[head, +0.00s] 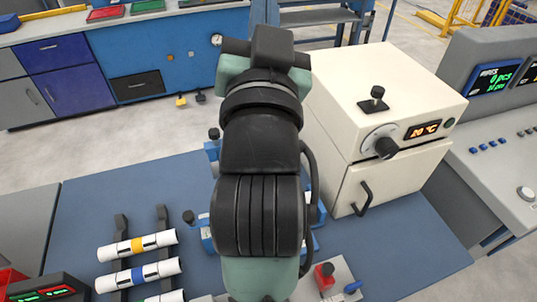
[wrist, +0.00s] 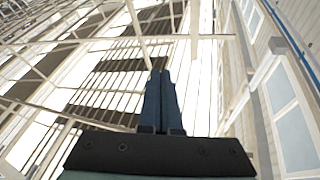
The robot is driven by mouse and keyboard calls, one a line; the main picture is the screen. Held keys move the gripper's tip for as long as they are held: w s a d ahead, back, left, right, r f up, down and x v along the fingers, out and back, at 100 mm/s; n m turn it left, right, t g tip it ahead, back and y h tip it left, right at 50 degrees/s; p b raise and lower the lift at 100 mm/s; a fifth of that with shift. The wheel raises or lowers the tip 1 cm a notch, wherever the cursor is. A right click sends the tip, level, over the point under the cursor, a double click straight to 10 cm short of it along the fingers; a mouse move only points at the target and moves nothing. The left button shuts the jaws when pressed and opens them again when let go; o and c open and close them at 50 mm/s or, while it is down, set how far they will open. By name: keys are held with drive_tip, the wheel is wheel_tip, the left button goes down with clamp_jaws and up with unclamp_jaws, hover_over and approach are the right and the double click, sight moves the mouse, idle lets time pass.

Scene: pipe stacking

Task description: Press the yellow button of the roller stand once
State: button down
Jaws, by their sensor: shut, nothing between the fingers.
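My gripper (wrist: 160,75) is shut and empty in the wrist view, its two dark blue fingers side by side. It points toward bright roof beams and windows, with no task object in that view. In the head view my arm stands upright in the middle and hides much of the table; the fingers cannot be made out there. Blue fixture parts (head: 207,232) show on both sides of the arm; I cannot tell whether they belong to the roller stand. No yellow button can be made out.
White pipes with coloured bands (head: 138,246) lie on a black rack at left. A cream oven (head: 375,110) stands right of my arm. The blue table (head: 90,200) is bare at back left.

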wheel_tip(320, 180, down, 24)
drive_tip(key=w+m+g+p, duration=0.3)
drive_tip(key=m+g+p, duration=0.1)
drive_tip(key=g, duration=0.3)
drive_tip(key=s+f+m+g+p, duration=0.1)
drive_tip(key=s+f, duration=0.3)
drive_tip(key=f, duration=0.5)
drive_tip(key=s+f+m+g+p, duration=0.1)
drive_tip(key=s+f+g, duration=0.3)
drive_tip(key=f, duration=0.6)
drive_tip(key=shift+s+m+g+h, duration=0.3)
drive_tip(key=shift+s+m, duration=0.1)
wheel_tip(320, 180, down, 7)
drive_tip(key=b, duration=0.7)
drive_tip(key=shift+f, duration=0.15)
drive_tip(key=shift+f+b, duration=0.5)
drive_tip(key=shift+f, duration=0.15)
drive_tip(key=shift+f, duration=0.1)
drive_tip(key=shift+f, duration=0.3)
